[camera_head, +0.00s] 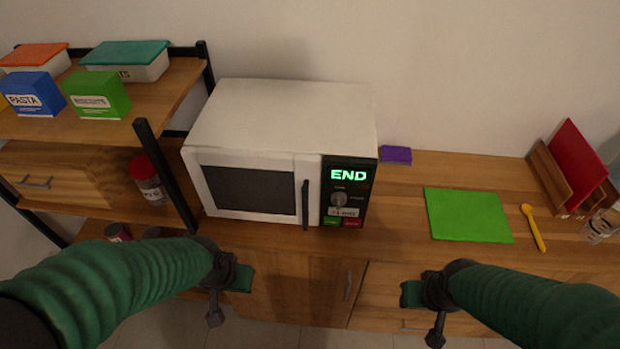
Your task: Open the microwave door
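The white microwave (285,118) stands on the wooden counter in the middle of the view. Its door (250,188), with a dark window, looks closed against the body. A dark vertical handle (305,204) is on the door's right side, beside the control panel (347,192), whose display reads END in green. My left gripper (229,290) is in front of and below the microwave, apart from the handle. My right gripper (424,312) is lower right of the microwave, also apart from it. The views of both fingertips are too unclear to tell open from shut.
A shelf unit (150,102) with boxes and containers stands left of the microwave. A green board (467,215), a yellow spoon (533,228) and a red board in a wooden rack (577,168) are at right. A purple item (396,154) lies behind. Counter between microwave and green board is clear.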

